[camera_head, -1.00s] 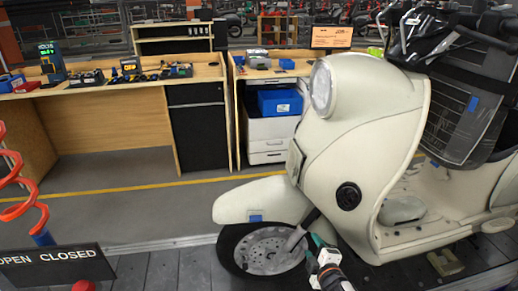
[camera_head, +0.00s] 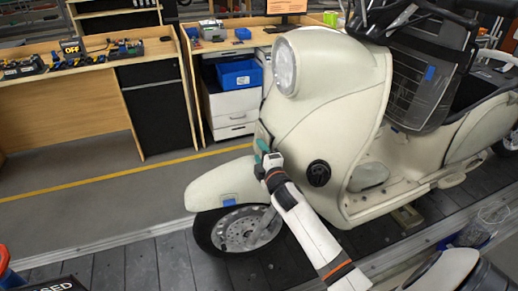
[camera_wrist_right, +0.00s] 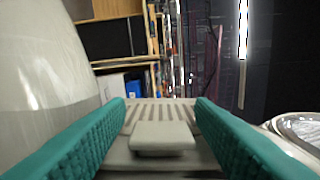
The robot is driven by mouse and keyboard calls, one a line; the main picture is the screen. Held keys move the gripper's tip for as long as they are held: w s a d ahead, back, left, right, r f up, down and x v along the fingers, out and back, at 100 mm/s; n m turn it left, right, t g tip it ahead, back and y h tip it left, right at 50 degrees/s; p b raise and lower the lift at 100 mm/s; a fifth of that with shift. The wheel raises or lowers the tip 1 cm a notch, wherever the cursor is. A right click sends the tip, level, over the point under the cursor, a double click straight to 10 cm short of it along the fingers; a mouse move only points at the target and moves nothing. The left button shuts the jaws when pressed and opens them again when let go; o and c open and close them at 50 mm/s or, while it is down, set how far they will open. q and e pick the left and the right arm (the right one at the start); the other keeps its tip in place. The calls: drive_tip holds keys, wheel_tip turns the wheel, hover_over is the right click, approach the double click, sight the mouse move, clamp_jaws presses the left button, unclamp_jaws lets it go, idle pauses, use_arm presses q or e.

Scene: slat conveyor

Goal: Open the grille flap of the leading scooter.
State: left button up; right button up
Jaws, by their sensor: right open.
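The leading scooter (camera_head: 330,100) is cream, with its round headlight (camera_head: 284,66) and front wheel facing left. Its grille flap (camera_head: 262,130) is at the front below the headlight, partly hidden behind my right gripper in the head view. In the right wrist view the slatted grille (camera_wrist_right: 160,108) lies ahead, with a pale block-shaped tab (camera_wrist_right: 162,138) in front of the slats. My right gripper (camera_head: 265,158) is open. Its teal fingers (camera_wrist_right: 163,135) stand on either side of the tab, with gaps visible. Whether the flap is ajar is unclear. My left gripper is out of view.
The scooter stands on a dark slat conveyor (camera_head: 120,262). The cream body shell is close on the left in the wrist view. Workbenches (camera_head: 60,105) with tools and a blue bin (camera_head: 240,74) stand behind, beyond a yellow floor line.

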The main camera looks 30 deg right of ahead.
drive_tip(key=shift+w+d, duration=0.15)
drive_tip(key=shift+w, duration=0.55)
clamp_jaws()
drive_tip(key=shift+h, duration=0.3)
